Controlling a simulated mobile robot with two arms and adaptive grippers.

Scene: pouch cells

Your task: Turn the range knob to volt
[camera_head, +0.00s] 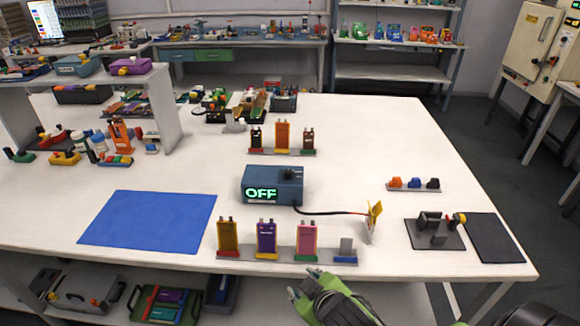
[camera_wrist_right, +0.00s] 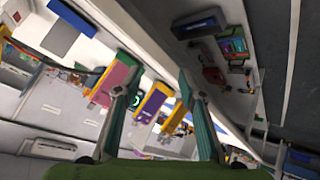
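The meter (camera_head: 272,186) is a blue-grey box in the middle of the white table, its display reading OFF in green. A dark range knob (camera_head: 291,174) sits on its top; its pointing direction is too small to tell. A dark red cable runs right from the meter to a yellow probe piece (camera_head: 374,212). My right gripper (camera_head: 304,282) is at the table's front edge, in front of the meter and apart from it. In the right wrist view its two fingers (camera_wrist_right: 153,84) are spread with nothing gripped. My left gripper is not in view.
A front rack holds yellow, purple and pink pouch cells (camera_head: 306,238) between my right gripper and the meter. Another cell rack (camera_head: 282,138) stands behind. A blue mat (camera_head: 148,230) lies left; a dark fixture (camera_head: 436,232) and black pad (camera_head: 494,238) lie right.

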